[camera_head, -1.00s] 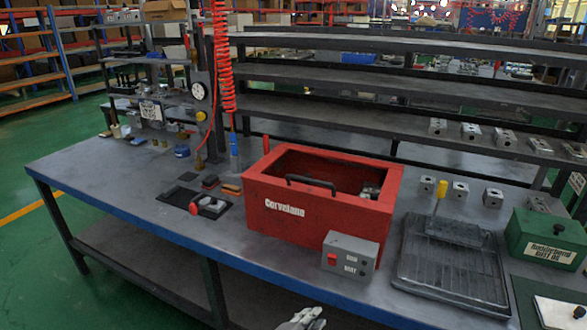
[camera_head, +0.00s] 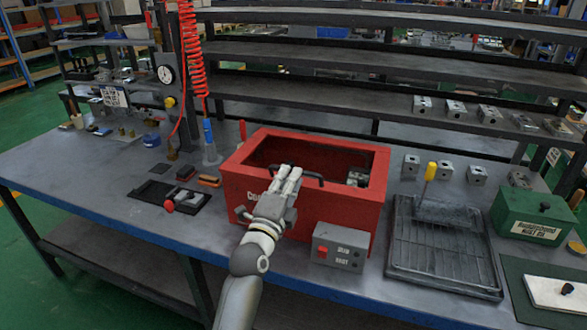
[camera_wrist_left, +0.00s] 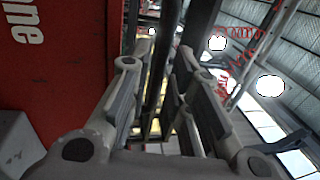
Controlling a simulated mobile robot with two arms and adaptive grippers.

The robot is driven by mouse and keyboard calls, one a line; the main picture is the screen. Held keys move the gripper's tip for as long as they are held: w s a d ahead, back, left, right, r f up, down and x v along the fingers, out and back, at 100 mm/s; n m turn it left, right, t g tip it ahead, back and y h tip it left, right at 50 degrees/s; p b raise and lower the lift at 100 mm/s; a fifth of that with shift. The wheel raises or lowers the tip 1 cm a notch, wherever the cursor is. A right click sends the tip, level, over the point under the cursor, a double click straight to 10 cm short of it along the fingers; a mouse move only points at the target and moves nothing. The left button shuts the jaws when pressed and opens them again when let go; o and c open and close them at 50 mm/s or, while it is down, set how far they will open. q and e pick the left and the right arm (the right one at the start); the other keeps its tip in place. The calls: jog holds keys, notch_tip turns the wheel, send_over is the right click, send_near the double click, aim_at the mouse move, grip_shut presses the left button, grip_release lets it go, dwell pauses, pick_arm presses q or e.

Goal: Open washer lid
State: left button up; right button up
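The red washer (camera_head: 330,210) stands on the bench in the head view. Its top is a red frame around a dark opening or window; I cannot tell whether a clear pane covers it. My left gripper (camera_head: 289,170) is open at the handle's left part, reaching over the front and hiding part of the lettering. In the left wrist view, a dark bar (camera_wrist_left: 162,65) shows between the parted fingers (camera_wrist_left: 158,75); contact cannot be told. My right gripper is not in view.
A grey control box (camera_head: 338,247) with a red button sits before the washer. A rack tray (camera_head: 440,262) and green box (camera_head: 540,216) stand to its right. A black tray (camera_head: 185,208) lies to its left. Metal blocks (camera_head: 444,172) and shelves (camera_head: 330,60) are behind.

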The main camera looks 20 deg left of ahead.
pick_arm(q)
jog(key=shift+w+r, duration=0.15)
jog(key=shift+w, duration=0.65)
jog(key=shift+w+r, duration=0.15)
jog(key=shift+w, duration=0.65)
grip_shut()
